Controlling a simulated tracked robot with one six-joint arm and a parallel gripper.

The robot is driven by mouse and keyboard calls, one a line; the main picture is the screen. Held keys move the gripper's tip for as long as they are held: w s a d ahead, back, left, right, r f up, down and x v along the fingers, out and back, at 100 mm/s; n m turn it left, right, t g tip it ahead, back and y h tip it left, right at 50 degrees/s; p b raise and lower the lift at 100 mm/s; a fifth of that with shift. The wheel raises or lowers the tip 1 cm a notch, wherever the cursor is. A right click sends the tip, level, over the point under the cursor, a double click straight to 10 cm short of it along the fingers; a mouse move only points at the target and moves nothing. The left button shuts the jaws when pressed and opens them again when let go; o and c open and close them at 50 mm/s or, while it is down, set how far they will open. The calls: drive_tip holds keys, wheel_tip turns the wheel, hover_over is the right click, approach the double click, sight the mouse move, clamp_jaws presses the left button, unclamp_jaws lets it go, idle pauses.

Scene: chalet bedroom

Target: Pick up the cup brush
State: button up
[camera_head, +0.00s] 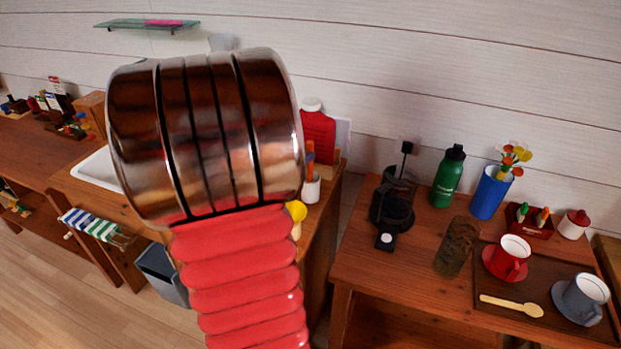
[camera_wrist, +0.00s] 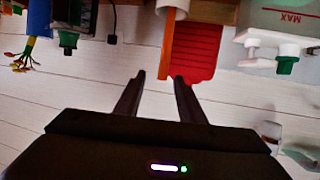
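I cannot surely tell which thing is the cup brush. An upright orange handle (camera_head: 310,158) stands in a white cup (camera_head: 311,190) on the counter, just right of my arm in the head view. The wrist view is upside down; there an orange strip (camera_wrist: 166,48) hangs below the white cup (camera_wrist: 172,4) at the top. My gripper (camera_wrist: 159,77) is open and empty, its fingertips close to the strip's end in the picture; whether they touch it I cannot tell. In the head view my arm hides the gripper and part of the counter.
A red ribbed thing (camera_head: 317,133) stands behind the white cup. On the right table are a coffee maker (camera_head: 394,205), a green bottle (camera_head: 448,177), a blue vase (camera_head: 491,192) and a red cup (camera_head: 508,259). A white sink (camera_head: 98,168) is at left.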

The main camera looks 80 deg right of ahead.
sight(311, 149)
drive_tip(key=x, duration=0.5)
drive_tip(key=shift+s+d+f, duration=0.1)
drive_tip(key=shift+s+d, duration=0.05)
drive_tip(key=shift+d, duration=0.45)
drive_tip(key=x, duration=0.5)
drive_tip(key=shift+w+d, duration=0.2)
drive_tip(key=shift+w, duration=0.05)
drive_tip(key=shift+c, duration=0.4)
clamp_jaws()
